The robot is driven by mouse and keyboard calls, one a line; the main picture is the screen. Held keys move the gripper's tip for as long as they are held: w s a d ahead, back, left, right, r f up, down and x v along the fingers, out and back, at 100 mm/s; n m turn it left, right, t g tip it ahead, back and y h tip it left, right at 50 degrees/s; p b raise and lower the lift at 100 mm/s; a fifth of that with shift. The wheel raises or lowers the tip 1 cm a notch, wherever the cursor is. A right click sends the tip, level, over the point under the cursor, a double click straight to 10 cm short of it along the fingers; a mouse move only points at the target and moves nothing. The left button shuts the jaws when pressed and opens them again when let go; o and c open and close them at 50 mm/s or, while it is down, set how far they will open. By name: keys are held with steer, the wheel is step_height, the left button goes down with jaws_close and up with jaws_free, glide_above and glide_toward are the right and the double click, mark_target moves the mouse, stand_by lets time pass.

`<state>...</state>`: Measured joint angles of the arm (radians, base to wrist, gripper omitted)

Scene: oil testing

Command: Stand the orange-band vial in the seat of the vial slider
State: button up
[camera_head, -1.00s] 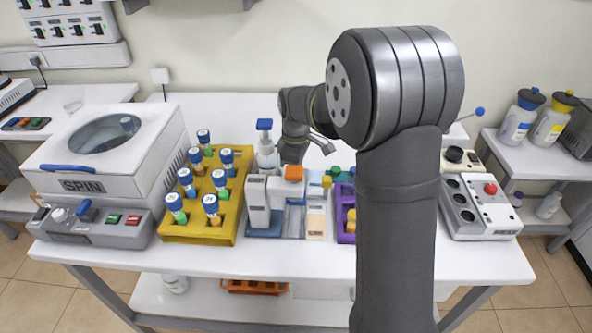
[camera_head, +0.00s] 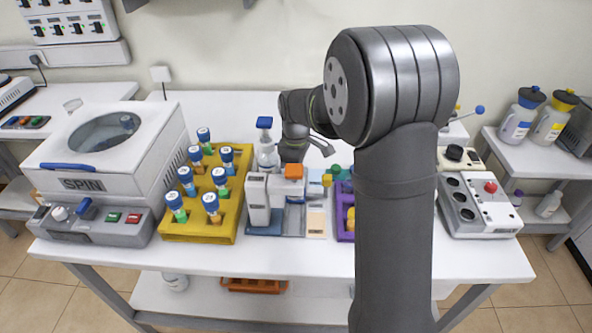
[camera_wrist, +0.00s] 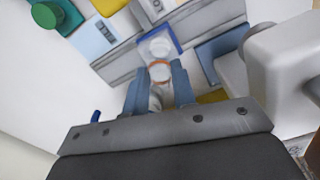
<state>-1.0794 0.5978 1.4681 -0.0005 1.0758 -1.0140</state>
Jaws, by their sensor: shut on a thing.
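In the wrist view my gripper (camera_wrist: 159,90) has its two blue fingers shut on the clear orange-band vial (camera_wrist: 159,72). The orange ring shows just beyond the fingertips. A pale round shape lies past the ring, against a blue-edged part (camera_wrist: 177,40) on the grey track of the vial slider (camera_wrist: 123,66). I cannot tell whether the vial is inside the seat or only above it. In the head view the slider station (camera_head: 292,218) stands mid-table; my fingertips and the vial are hidden there behind its orange-topped part.
A yellow rack (camera_head: 228,225) of blue-capped vials stands left of the station, with a white SPIN machine (camera_head: 85,165) further left. A white pump bottle (camera_head: 266,152) stands behind it. A purple holder (camera_head: 346,222) is close on the right. A white housing (camera_wrist: 285,70) is near my gripper.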

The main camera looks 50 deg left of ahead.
steer(key=shift+f, duration=1.05)
stand_by(0.6)
steer(key=o, duration=1)
step_height(320, 180, up, 18)
steer(key=shift+f, duration=0.2)
steer(key=shift+f, duration=0.1)
step_height(320, 180, down, 17)
steer(key=shift+f, duration=0.2)
steer(key=shift+r, duration=0.2)
stand_by(0.3)
